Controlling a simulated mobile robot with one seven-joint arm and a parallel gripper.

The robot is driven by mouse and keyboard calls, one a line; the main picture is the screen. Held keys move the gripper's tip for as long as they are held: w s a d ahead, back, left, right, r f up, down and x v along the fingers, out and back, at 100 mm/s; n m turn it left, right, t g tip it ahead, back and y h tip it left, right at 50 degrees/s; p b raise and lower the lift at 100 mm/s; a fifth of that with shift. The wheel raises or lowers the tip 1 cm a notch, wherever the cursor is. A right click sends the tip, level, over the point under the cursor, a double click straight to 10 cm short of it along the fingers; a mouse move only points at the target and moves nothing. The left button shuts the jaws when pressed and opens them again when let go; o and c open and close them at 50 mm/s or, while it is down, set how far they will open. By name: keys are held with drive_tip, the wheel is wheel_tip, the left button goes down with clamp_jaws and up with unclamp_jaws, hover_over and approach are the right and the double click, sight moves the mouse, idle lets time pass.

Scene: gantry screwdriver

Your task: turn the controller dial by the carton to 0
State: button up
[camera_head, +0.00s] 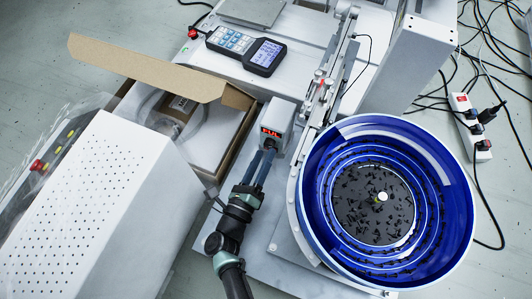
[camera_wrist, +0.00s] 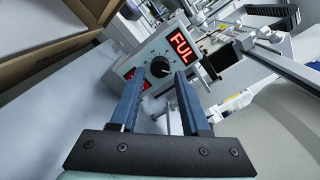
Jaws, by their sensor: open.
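The controller (camera_head: 277,117) is a small light box with a red display reading "FUL", standing just right of the open carton (camera_head: 230,125). In the wrist view its front shows the lit "FUL" display (camera_wrist: 180,46), a round black dial (camera_wrist: 160,67) with a pale pointer mark, and a red switch (camera_wrist: 137,78). My gripper (camera_wrist: 155,84) is open, with its two blue fingers pointing at the controller front. The dial shows between the fingertips and a little beyond them; I cannot tell whether they touch it. In the head view my gripper (camera_head: 264,157) hides the dial.
A blue bowl feeder (camera_head: 310,190) full of small black screws stands close on the right. A white perforated housing (camera_head: 95,205) is at left. A handheld keypad unit (camera_head: 245,48) lies behind on the machine bed. Cables and a power strip (camera_head: 470,127) lie on the floor at right.

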drive_tip(key=shift+b+x, duration=0.3)
drive_tip(key=shift+x, duration=0.9)
clamp_jaws()
